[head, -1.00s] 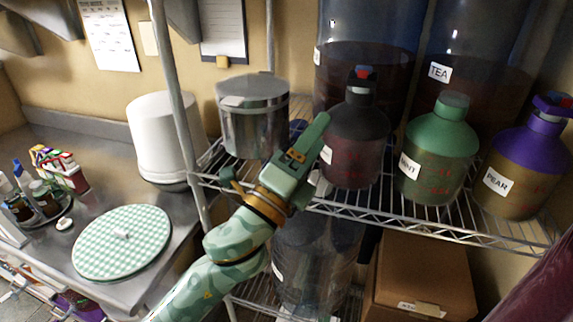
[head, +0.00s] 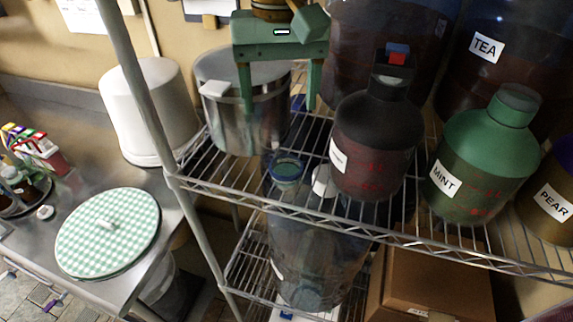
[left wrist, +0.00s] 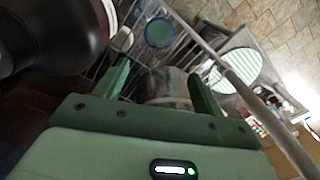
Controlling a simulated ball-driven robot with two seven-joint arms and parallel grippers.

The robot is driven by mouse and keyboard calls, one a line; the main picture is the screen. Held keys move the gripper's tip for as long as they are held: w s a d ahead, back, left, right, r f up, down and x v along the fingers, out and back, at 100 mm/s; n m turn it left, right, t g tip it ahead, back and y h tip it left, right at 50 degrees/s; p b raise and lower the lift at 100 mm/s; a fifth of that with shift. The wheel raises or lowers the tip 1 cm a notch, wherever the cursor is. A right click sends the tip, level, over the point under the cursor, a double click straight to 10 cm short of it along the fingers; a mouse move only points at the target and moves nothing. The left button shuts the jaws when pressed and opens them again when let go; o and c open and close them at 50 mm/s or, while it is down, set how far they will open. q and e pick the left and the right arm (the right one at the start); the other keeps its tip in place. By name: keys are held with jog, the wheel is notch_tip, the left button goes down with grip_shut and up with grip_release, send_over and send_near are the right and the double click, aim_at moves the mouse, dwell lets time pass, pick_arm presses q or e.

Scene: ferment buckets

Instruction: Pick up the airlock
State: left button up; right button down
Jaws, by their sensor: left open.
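I cannot tell for certain which thing is the airlock. A small jar with a blue-rimmed green top (head: 287,170) and a small white round piece (head: 323,182) stand on the wire shelf left of that bottle. They also show in the left wrist view, the green top (left wrist: 159,33) and the white piece (left wrist: 121,39). My left gripper (head: 280,103) is open and empty, fingers down, in front of the steel pot and above the small jar. My right gripper is out of view.
The steel pot (head: 222,120) stands behind my fingers. The green MINT bottle (head: 480,160) and PEAR bottle (head: 555,185) stand to the right, large TEA vessel (head: 485,75) behind. The shelf's front rail (head: 300,213) and post (head: 135,80) border the space.

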pick_arm(q)
send_near(286, 168)
jog(key=shift+s+a+f, duration=0.2)
jog(key=shift+s+f, duration=0.15)
jog(key=shift+s, duration=0.1)
jog(key=shift+s+a+f, duration=0.2)
jog(key=shift+s+f, duration=0.1)
jog(key=shift+s, duration=0.15)
jog(key=shift+w+f, duration=0.25)
jog(key=shift+f, duration=0.25)
jog(key=shift+w+f, duration=0.2)
jog(key=shift+f, duration=0.3)
jog(key=shift+d+f, duration=0.1)
jog(key=shift+f, duration=0.25)
jog(key=f, duration=0.3)
jog(key=shift+s+d+f+p, duration=0.25)
jog(key=shift+s+f+p, duration=0.05)
jog(key=shift+s+p, duration=0.1)
jog(key=shift+w+f, duration=0.2)
jog(key=shift+f, duration=0.35)
jog(key=c, duration=1)
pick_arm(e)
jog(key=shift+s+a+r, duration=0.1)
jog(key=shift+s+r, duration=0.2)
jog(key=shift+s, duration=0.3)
